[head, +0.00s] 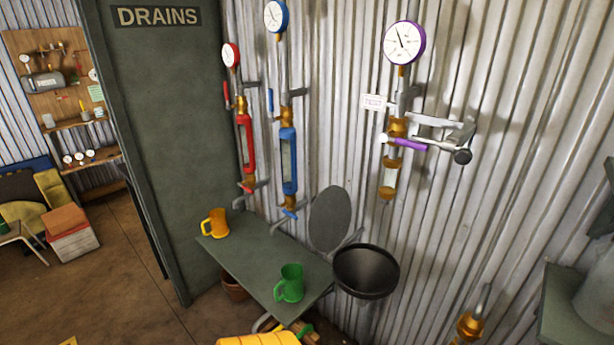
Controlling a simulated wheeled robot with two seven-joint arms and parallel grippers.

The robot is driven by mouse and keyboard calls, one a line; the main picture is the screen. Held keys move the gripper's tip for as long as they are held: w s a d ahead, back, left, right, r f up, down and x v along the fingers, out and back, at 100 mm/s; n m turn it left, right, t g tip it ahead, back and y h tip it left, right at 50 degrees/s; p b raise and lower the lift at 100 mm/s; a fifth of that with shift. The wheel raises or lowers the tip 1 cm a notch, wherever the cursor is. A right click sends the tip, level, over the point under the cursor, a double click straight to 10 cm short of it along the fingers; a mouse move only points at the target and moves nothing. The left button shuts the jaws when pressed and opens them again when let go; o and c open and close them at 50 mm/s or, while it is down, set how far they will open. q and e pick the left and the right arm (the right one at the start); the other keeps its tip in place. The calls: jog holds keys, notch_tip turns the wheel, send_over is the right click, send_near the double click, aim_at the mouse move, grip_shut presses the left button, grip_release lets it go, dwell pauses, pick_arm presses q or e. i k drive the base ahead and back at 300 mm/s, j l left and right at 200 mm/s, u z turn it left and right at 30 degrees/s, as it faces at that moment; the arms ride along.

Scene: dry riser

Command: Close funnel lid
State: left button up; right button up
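The black funnel (366,275) stands against the corrugated wall, just right of the green bench, with its round mouth facing up and uncovered. Its lid is a dark grey-green oval disc (329,219) standing raised behind and to the left of the funnel mouth, near the wall. The lid is open. Neither of my grippers is in view.
A green mug (290,283) and an orange mug (216,224) stand on the bench (262,257) left of the funnel. Gauges and pipes (404,43) are on the wall above, with a black-knobbed lever (462,156). A green ledge (565,307) is at lower right.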

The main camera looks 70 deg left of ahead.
aim_at(329, 217)
jog(key=k+j, duration=0.1)
jog(key=j, duration=0.35)
jog(key=k+j, duration=0.1)
jog(key=j, duration=0.35)
jog(key=k+j, duration=0.1)
jog(key=j, duration=0.35)
jog(key=k+j, duration=0.1)
jog(key=j, duration=0.35)
jog(key=k+j, duration=0.1)
jog(key=j, duration=0.35)
jog(key=k+j, duration=0.1)
jog(key=j, duration=0.35)
jog(key=k+j, duration=0.1)
jog(key=j, duration=0.35)
jog(key=k+j, duration=0.1)
jog(key=j, duration=0.35)
